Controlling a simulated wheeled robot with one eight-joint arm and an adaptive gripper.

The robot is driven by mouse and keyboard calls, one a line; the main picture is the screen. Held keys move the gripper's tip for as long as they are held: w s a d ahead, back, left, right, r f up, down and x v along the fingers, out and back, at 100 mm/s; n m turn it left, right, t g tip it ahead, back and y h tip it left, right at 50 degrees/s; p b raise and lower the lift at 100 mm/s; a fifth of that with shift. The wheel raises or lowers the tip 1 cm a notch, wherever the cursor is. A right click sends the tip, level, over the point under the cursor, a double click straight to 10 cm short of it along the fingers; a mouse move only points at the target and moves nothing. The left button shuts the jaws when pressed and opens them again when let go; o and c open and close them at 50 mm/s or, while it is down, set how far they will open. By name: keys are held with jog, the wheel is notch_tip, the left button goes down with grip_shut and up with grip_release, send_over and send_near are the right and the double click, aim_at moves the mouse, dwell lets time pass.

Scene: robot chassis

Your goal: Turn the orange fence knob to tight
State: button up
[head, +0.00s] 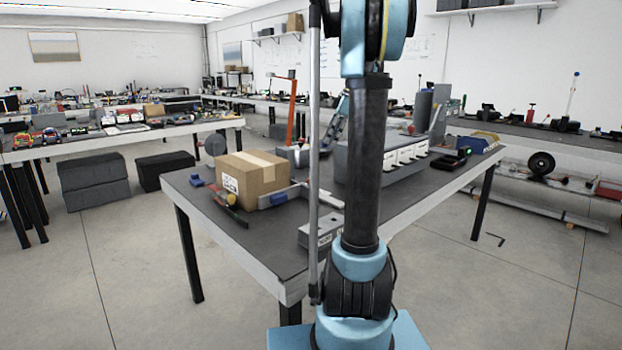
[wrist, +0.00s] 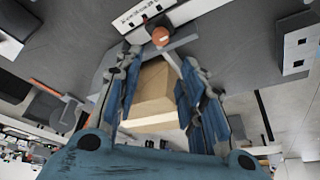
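In the wrist view an orange round knob (wrist: 160,37) sits at the top centre, against a white strip with dark markings (wrist: 142,13). My gripper (wrist: 155,58) is open, with one blue-padded finger on each side of the picture. The knob shows just beyond the fingertips, between them and slightly above. No contact is visible. A tan cardboard box (wrist: 153,85) shows behind the gap between the fingers.
Other benches stand behind. Open floor (head: 130,270) lies to the left.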

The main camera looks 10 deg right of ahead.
aim_at(312, 178)
jog(key=x, duration=1.7)
jog(key=shift+a+f, duration=0.1)
jog(key=shift+a, duration=0.15)
jog(key=c, duration=0.8)
